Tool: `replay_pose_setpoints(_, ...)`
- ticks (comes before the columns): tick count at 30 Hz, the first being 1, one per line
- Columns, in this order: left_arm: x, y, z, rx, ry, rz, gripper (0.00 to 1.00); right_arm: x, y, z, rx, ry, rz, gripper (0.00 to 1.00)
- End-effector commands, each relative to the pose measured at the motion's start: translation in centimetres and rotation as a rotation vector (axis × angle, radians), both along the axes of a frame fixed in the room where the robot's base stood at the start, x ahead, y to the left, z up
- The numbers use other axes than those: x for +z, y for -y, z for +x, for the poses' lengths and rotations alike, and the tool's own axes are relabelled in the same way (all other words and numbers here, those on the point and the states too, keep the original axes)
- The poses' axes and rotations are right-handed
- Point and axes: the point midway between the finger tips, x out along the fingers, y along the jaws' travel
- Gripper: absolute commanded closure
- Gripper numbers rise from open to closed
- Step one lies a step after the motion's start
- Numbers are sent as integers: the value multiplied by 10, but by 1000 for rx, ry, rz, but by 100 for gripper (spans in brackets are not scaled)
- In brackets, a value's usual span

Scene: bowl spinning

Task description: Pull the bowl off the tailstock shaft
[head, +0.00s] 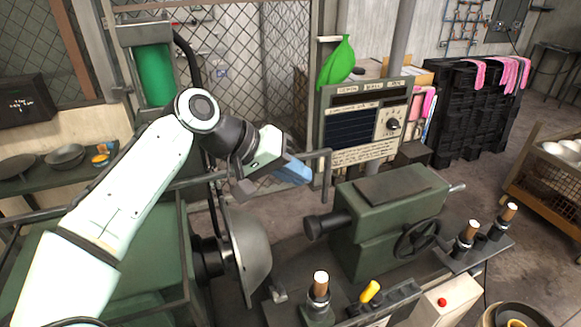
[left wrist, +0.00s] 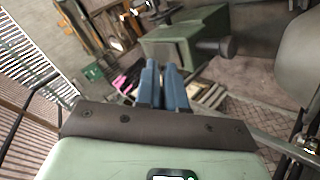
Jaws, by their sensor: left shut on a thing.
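The grey metal bowl (head: 252,250) stands on edge against the dark headstock spindle (head: 208,258) in the head view. The green tailstock (head: 392,225) is to its right, and its dark shaft (head: 326,226) points at the bowl with a clear gap between. In the left wrist view the bowl (left wrist: 297,60) is at the upper right, apart from the shaft (left wrist: 214,47). My left gripper (head: 292,172) is above the gap, clear of the bowl. Its blue fingers (left wrist: 161,68) are close together; what they hold cannot be made out. My right gripper is not in view.
A bent grey bar (head: 327,178) runs close beside my left gripper. The control panel (head: 365,125) stands behind the lathe. A handwheel (head: 416,238) and upright wood-handled tools (head: 319,287) are at the front. A box with a red button (head: 441,302) is at lower right.

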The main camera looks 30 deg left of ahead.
Motion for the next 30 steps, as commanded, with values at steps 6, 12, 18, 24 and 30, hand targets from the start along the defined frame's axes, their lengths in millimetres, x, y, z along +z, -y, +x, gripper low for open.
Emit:
replay_pose_setpoints(6, 1, 18, -14, -4, 6, 0, 100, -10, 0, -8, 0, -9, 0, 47)
replay_pose_setpoints(12, 1, 33, -26, -3, 6, 0, 100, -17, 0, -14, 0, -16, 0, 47)
replay_pose_setpoints(18, 1, 47, -38, -3, 7, 0, 100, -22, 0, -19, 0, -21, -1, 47)
replay_pose_setpoints(24, 2, 62, -50, -3, 6, 0, 100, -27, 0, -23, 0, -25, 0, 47)
replay_pose_setpoints(30, 2, 77, -62, -2, 7, 0, 100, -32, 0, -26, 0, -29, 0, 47)
